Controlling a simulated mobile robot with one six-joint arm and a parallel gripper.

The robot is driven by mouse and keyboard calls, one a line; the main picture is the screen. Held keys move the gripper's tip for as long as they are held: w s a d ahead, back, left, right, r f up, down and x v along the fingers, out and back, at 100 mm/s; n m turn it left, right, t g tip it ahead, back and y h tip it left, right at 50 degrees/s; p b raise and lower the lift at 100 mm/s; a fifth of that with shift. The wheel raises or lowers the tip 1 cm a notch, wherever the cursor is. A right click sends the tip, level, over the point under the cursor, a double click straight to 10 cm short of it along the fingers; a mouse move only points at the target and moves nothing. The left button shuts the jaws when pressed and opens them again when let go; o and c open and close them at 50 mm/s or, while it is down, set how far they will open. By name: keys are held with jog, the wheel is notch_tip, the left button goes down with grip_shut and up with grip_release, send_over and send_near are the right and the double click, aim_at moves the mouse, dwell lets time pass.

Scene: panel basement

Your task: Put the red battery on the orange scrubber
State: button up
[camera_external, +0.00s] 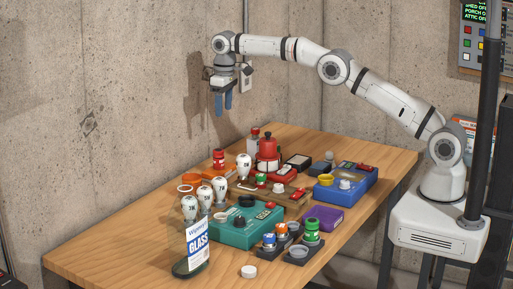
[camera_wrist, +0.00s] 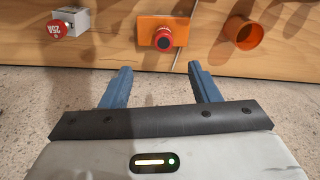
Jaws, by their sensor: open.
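In the wrist view, an upright red cylinder with a dark round top, which looks like the red battery (camera_wrist: 163,37), overlaps the lower part of an orange block, which looks like the orange scrubber (camera_wrist: 150,24). The battery appears to stand on the block.
An orange ring or cup (camera_wrist: 243,32) is to the right in the wrist view, and a white box with a red-topped item (camera_wrist: 68,25) to the left. White bulbs (camera_external: 244,164), a red kettle-like object (camera_external: 267,147) and a glass-cleaner bottle (camera_external: 190,250) crowd the table. The wall is close behind.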

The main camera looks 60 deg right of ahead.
jog(key=s+d+r+t, duration=0.1)
jog(key=s+d+r, duration=0.1)
jog(key=s+r, duration=0.8)
jog(key=s+d+r+t, duration=0.15)
jog(key=s+r, duration=0.45)
jog(key=s, duration=0.7)
jog(key=s+d+f, duration=0.1)
jog(key=s+f, duration=0.3)
jog(key=s, duration=0.9)
jog(key=s+d+f+m, duration=0.1)
jog(key=s+f, duration=0.4)
jog(key=s, duration=0.9)
jog(key=shift+s+d+m+t, duration=0.25)
jog(key=shift+d+m+t, duration=0.05)
jog(key=shift+t, duration=0.15)
jog(key=shift+f, duration=0.2)
notch_tip(320, 180, down, 4)
jog(key=b, duration=0.3)
jog(key=shift+w+b, duration=0.1)
jog(key=shift+b, duration=0.25)
